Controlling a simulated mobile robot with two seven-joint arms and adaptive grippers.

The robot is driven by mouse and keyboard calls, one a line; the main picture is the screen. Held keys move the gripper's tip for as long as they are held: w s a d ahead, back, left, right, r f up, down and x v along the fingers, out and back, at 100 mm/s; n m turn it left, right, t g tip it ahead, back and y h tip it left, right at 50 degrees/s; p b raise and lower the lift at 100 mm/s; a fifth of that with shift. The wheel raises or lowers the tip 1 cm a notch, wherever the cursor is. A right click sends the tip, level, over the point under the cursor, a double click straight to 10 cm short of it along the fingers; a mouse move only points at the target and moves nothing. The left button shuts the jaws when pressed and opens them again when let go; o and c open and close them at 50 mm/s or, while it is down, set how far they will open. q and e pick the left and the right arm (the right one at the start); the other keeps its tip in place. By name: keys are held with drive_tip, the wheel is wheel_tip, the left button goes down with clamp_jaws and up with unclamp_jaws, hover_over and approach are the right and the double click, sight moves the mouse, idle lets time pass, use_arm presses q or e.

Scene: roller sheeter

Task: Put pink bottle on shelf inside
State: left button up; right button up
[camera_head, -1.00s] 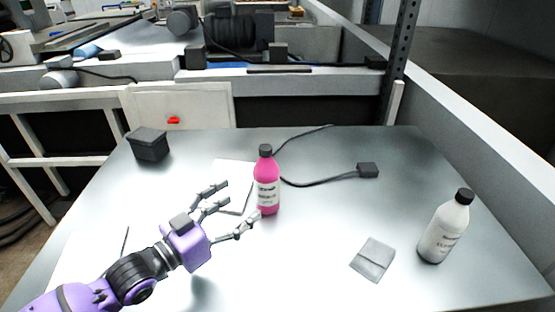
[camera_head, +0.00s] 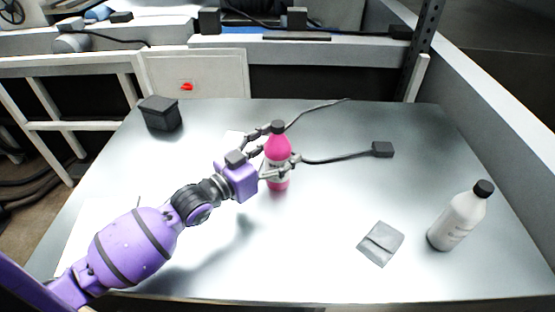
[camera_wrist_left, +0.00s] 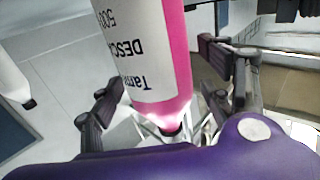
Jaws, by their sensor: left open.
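The pink bottle (camera_head: 278,148) with a black cap stands upright on the grey table (camera_head: 300,250) near the middle. My left gripper (camera_head: 272,152) is open, with its fingers on either side of the bottle. In the left wrist view the pink bottle (camera_wrist_left: 150,60) fills the space between the spread fingers of my left gripper (camera_wrist_left: 165,95), its white label showing. I cannot tell whether a finger touches it. My right gripper is not in view. No shelf can be clearly made out.
A white bottle (camera_head: 460,215) with a black cap stands at the right. A grey flat pouch (camera_head: 380,243) lies left of it. A black box (camera_head: 160,113) stands at the back left. The front middle is clear.

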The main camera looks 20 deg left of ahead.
use_arm(q)
drive_tip(key=c, duration=0.5)
clamp_jaws()
drive_tip(key=shift+r, duration=0.1)
drive_tip(key=shift+r, duration=0.1)
